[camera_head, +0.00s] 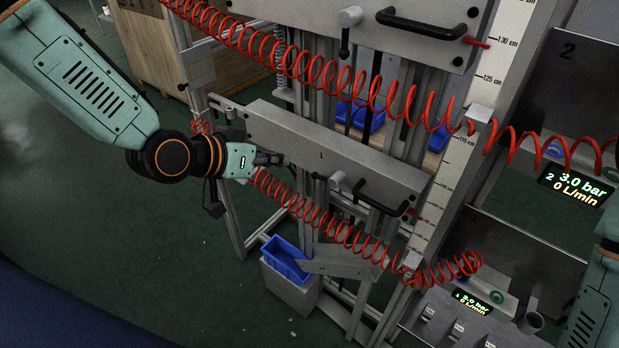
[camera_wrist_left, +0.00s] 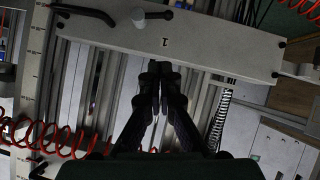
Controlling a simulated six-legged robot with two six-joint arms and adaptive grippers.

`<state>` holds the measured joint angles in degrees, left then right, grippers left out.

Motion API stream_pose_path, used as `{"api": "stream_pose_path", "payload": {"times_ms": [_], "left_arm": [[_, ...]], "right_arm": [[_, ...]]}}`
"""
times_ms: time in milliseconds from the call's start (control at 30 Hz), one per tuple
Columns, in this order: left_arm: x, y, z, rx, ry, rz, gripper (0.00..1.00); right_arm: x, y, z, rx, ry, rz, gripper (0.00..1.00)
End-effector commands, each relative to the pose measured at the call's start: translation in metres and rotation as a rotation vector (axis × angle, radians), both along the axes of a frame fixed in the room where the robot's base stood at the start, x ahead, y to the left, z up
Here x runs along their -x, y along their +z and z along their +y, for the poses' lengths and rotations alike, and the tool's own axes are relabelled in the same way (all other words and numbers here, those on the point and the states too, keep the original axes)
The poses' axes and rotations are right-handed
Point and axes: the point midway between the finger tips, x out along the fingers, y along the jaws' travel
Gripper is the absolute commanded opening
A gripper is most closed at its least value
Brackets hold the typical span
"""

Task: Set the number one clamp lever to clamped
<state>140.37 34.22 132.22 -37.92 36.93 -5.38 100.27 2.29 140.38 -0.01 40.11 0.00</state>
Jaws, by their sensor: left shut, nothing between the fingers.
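The beam marked 1 (camera_head: 300,137) crosses the middle of the head view; it also shows in the left wrist view (camera_wrist_left: 205,42), upside down. Its clamp lever shows as a grey round hub (camera_head: 337,180) with a short black arm pointing left, roughly along the beam. In the left wrist view the lever's black arm (camera_wrist_left: 160,14) points right from the hub. My left gripper (camera_head: 278,158) is shut and empty, in front of the beam's left part, left of the lever and apart from it. Its closed fingertips (camera_wrist_left: 161,70) show in the wrist view. My right gripper is out of view.
A black grab handle (camera_head: 388,196) sits right of the lever. Red coiled hoses (camera_head: 325,228) hang below and above the beam. The upper beam has its own lever (camera_head: 344,44), hanging down. A scale post (camera_head: 440,190) stands right. A blue bin (camera_head: 286,258) is below.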

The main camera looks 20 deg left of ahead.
Motion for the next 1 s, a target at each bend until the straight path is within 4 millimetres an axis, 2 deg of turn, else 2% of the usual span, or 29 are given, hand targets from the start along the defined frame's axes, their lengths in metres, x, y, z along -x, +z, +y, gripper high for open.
{"api": "stream_pose_path", "payload": {"times_ms": [33,433,833,1000], "left_arm": [[-0.003,-0.005,-0.001,-0.003,-0.002,-0.003,0.0],[-0.026,-0.023,-0.014,-0.004,-0.002,-0.002,0.0],[-0.062,-0.049,-0.034,-0.005,-0.003,-0.002,0.0],[-0.063,-0.062,-0.037,-0.001,0.0,0.0,0.0]], "right_arm": [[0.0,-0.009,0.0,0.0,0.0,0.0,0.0],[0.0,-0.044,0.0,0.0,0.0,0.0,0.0],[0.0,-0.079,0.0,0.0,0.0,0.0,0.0],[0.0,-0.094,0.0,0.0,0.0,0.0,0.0]]}}
